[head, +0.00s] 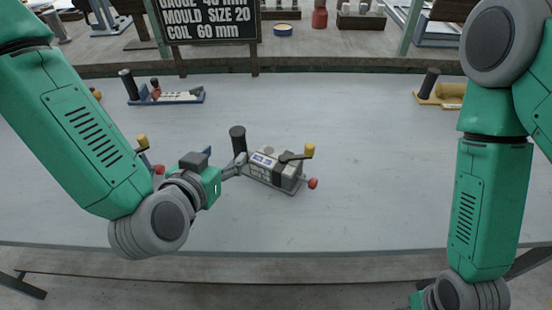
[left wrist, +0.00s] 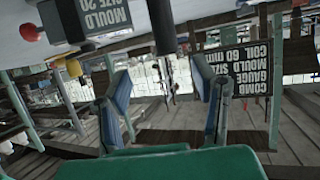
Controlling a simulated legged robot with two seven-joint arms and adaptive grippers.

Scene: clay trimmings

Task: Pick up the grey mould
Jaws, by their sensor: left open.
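The grey mould (head: 272,171) stands near the middle of the table in the head view, with a white label, a dark lever with a yellow knob, a red knob and a dark upright cylinder at its left end. My left gripper (head: 240,165) is open at the mould's left end, close to the cylinder; whether it touches cannot be told. In the left wrist view the open fingers (left wrist: 168,98) have nothing between them near the tips. The labelled mould (left wrist: 92,14) and dark cylinder (left wrist: 161,25) show at the top. My right gripper's fingers are out of view below the right arm.
A blue mould (head: 178,98) stands at the back left and a yellow mould (head: 447,95) at the back right. Another item with a yellow knob (head: 142,139) is mostly hidden behind my left arm. A black sign (head: 207,18) stands behind. The table's front and right are clear.

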